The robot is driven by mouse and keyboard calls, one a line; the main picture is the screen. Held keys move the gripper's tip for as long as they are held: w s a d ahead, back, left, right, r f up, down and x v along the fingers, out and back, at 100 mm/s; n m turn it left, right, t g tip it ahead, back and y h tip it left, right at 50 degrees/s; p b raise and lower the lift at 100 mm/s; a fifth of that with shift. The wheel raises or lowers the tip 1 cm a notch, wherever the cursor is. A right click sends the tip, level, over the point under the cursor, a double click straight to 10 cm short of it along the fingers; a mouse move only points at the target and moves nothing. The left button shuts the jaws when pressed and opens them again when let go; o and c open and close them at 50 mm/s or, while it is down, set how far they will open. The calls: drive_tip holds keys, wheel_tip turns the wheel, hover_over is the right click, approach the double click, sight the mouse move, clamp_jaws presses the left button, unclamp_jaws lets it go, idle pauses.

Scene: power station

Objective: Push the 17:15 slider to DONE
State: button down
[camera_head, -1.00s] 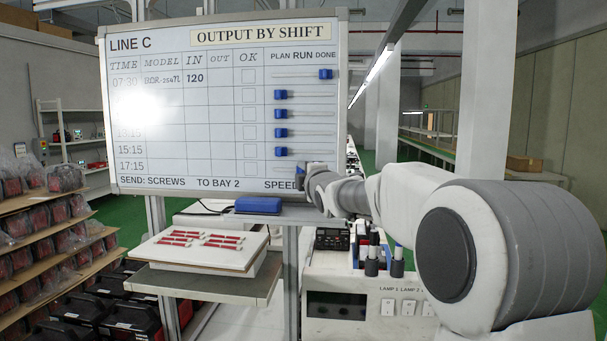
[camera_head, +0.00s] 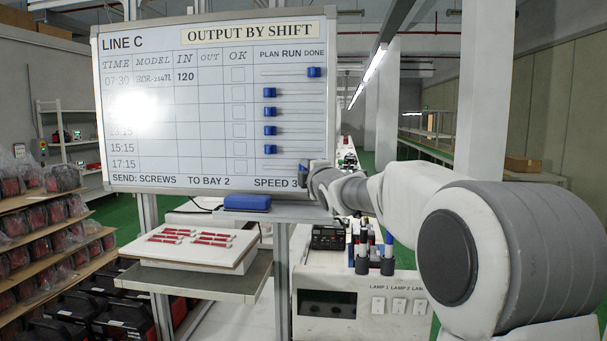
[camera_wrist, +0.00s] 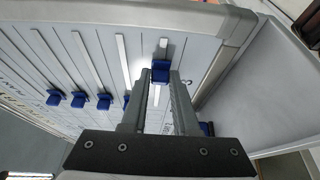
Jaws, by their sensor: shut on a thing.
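The whiteboard (camera_head: 205,172) has rows by time, with slider tracks under PLAN, RUN and DONE. My gripper (camera_head: 306,172) is at the right part of the 17:15 row in the head view and hides its slider there. In the wrist view, my gripper (camera_wrist: 158,80) is shut on the blue 17:15 slider (camera_wrist: 161,70), one finger on each side. Track shows both beyond the slider and behind it between the fingers. The 07:30 slider (camera_head: 314,72) is at DONE. Several other sliders, such as the 15:15 one (camera_head: 270,149), are at PLAN.
A tray ledge (camera_head: 285,213) with a blue eraser (camera_head: 247,202) runs below the board. The board's metal frame (camera_wrist: 225,50) is close beside my gripper. A grey box with switches (camera_head: 350,295) and pen holders stands below. Red items lie on a white platform (camera_head: 170,258) at left.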

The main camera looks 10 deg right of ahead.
drive_tip(key=shift+s+d+p, duration=0.2)
drive_tip(key=shift+d+p, duration=0.05)
drive_tip(key=shift+d, duration=0.35)
drive_tip(key=shift+s+d+p, duration=0.2)
drive_tip(key=shift+d, duration=0.4)
drive_tip(key=c, duration=0.7)
unclamp_jaws()
drive_tip(key=shift+d, duration=0.1)
drive_tip(key=shift+s, duration=0.1)
